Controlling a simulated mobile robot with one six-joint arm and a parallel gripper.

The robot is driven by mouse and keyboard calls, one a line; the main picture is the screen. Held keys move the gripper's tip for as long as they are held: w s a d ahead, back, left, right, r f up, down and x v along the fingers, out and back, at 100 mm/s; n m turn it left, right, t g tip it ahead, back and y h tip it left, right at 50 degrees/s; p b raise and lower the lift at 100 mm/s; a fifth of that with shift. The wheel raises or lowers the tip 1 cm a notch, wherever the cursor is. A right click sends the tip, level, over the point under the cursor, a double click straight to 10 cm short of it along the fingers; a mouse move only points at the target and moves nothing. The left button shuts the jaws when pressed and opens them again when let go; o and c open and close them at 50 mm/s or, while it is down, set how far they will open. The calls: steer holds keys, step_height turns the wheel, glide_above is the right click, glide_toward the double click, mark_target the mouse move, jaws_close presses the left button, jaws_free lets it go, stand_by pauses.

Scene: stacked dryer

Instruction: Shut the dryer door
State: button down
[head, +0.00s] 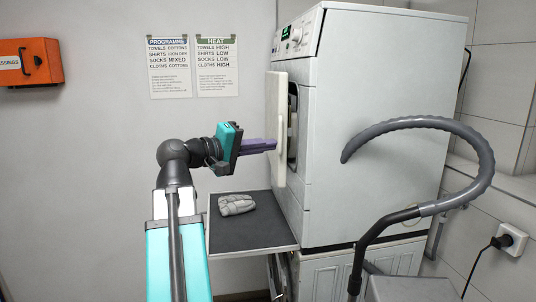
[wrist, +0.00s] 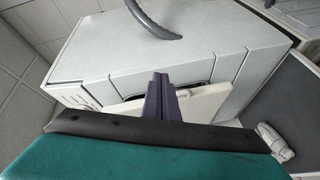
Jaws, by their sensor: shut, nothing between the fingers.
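The white dryer (head: 375,120) stands stacked on another machine at the right of the head view. Its door (head: 277,130) is partly open, standing a little out from the front with a dark gap behind it. My gripper (head: 275,144) is shut and empty, its purple fingers level and reaching to the outer side of the door. I cannot tell whether the tips touch it. In the wrist view the shut fingers (wrist: 161,82) lie over the pale door (wrist: 205,102), with part of the dark opening beside them.
A dark pull-out shelf (head: 245,233) below the door holds a folded grey cloth or glove (head: 236,205). A grey hose (head: 455,130) curves in front of the dryer's right side. An orange box (head: 30,62) and two posters (head: 168,67) are on the left wall.

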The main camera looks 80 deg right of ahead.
steer(key=w+d+f+m+g+y+p, duration=0.1)
steer(key=w+d+f+m+g+p, duration=0.1)
steer(key=w+m, duration=0.5)
steer(key=w+d+f+m+g+y+p, duration=0.2)
steer(key=w+d+f+m+p, duration=0.2)
steer(key=m, duration=0.6)
steer(key=w+f+p, duration=0.1)
steer(key=w, duration=0.1)
steer(key=shift+w+d+f+m, duration=0.15)
steer(key=shift+w+m, duration=0.15)
steer(key=shift+w, duration=0.05)
steer(key=shift+s+p, duration=0.2)
steer(key=shift+p, duration=0.15)
steer(key=p+x, duration=0.6)
steer(key=x, duration=0.7)
steer(key=shift+s, duration=0.4)
steer(key=shift+s+d, duration=0.1)
